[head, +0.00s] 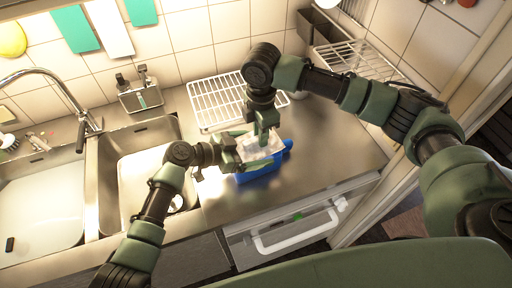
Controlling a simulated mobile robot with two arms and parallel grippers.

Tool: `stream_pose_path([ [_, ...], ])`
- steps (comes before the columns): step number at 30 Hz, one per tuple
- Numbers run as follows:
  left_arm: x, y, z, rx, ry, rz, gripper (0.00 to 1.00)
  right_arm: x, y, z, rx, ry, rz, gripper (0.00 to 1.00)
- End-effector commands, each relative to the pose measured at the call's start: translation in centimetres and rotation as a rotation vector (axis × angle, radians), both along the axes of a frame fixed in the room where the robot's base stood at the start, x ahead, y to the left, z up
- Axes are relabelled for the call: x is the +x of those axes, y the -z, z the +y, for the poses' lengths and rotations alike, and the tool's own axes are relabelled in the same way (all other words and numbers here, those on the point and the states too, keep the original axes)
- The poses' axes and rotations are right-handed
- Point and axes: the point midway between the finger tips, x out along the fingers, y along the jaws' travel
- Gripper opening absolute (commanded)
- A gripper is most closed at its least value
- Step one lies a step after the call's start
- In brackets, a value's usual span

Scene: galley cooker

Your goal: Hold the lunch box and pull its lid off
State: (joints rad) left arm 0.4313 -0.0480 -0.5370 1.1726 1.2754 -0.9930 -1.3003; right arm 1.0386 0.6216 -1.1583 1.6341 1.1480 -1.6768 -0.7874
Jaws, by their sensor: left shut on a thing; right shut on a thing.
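The lunch box (259,177) is a blue box standing on the steel counter near its front edge, right of the sinks. Its pale lid (252,151) shows on top, partly hidden by my grippers. My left gripper (262,165) comes in from the left and is shut on the lunch box at its near side. My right gripper (262,138) reaches down from above and is shut at the lid; its exact contact is hidden. I cannot tell whether the lid is seated or lifted.
A white wire rack (217,101) lies behind the box. Two sinks (146,170) with a tap (85,125) are at the left. A utensil holder (139,96) stands at the back. The counter right of the box (335,160) is clear.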

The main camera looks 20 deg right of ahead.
Motion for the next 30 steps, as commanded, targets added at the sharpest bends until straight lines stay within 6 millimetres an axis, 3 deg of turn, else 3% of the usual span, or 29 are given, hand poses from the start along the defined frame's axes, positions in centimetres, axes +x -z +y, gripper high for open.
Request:
stream_pose_path([
  [10,-0.2,0.3,-0.1,0.002,0.003,0.005,0.46,0.1,-0.8,0.5,0.013,-0.005,-0.007,0.00],
  [11,-0.2,0.3,-0.1,0.002,0.003,0.005,0.99,0.1,-0.8,0.5,0.013,-0.005,-0.008,0.00],
  [22,-0.3,0.0,0.7,0.004,0.004,0.004,1.00,0.2,-0.8,0.5,0.014,-0.006,-0.008,0.00],
  [30,-0.7,-2.0,5.6,0.004,0.000,0.000,1.00,0.1,-0.6,0.3,0.009,-0.003,-0.005,0.00],
])
